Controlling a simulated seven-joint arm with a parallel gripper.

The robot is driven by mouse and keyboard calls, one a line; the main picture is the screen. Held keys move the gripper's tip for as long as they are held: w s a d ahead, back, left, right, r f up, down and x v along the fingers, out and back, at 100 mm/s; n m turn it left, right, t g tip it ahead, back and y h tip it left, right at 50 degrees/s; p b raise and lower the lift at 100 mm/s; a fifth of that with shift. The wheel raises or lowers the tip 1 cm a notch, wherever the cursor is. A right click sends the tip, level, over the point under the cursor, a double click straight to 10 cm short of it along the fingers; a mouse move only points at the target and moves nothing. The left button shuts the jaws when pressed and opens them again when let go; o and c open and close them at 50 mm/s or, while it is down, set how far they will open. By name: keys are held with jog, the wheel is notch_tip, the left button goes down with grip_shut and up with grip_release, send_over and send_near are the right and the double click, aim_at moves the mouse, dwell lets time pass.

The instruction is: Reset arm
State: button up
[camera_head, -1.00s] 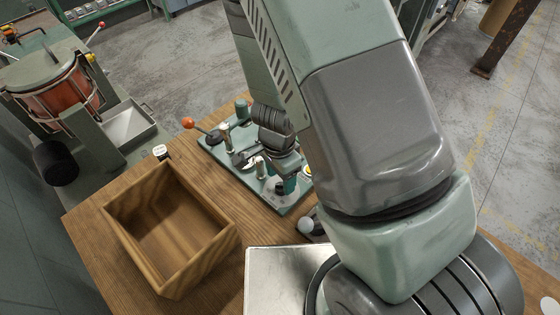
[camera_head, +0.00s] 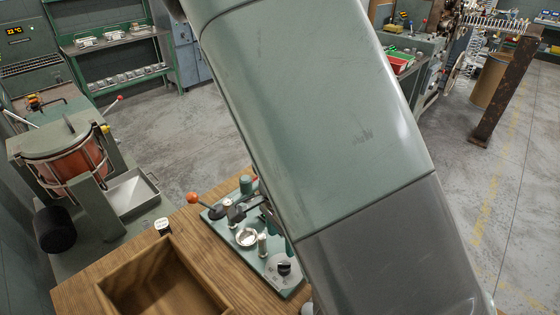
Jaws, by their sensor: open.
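My arm (camera_head: 330,120) fills the middle of the view, running from the top down to the lower right. My gripper is not visible; it is behind the arm or outside the frame. The spring coiler, a green plate (camera_head: 222,213) with posts and a lever ending in an orange knob (camera_head: 193,198), sits on the wooden table. A small pale ring-shaped piece (camera_head: 247,237) and a dark knob (camera_head: 284,268) show on the coiler. The arm hides the coiler's right side.
An open wooden box (camera_head: 137,265) stands left of the coiler on the table (camera_head: 75,290). A small white-topped item (camera_head: 162,225) is by the box's far corner. A drum machine (camera_head: 65,155) with a metal chute (camera_head: 132,193) stands at the left. Open floor lies beyond.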

notch_tip(320, 180, up, 19)
jog(key=s+d+n+t+y, duration=0.2)
jog(key=n+y, duration=0.1)
jog(key=n, duration=0.3)
jog(key=s+d+r+n+t+h, duration=0.1)
jog(key=s+d+r+n+t, duration=0.1)
jog(key=s+d+r, duration=0.2)
jog(key=s+d+r+n+t+h, duration=0.1)
jog(key=s+d+r+n+t, duration=0.1)
jog(key=s+r, duration=0.3)
notch_tip(320, 180, up, 3)
jog(key=shift+s+d+r+n+h, duration=0.15)
jog(key=shift+d+n+h, duration=0.15)
jog(key=shift+d+n, duration=0.55)
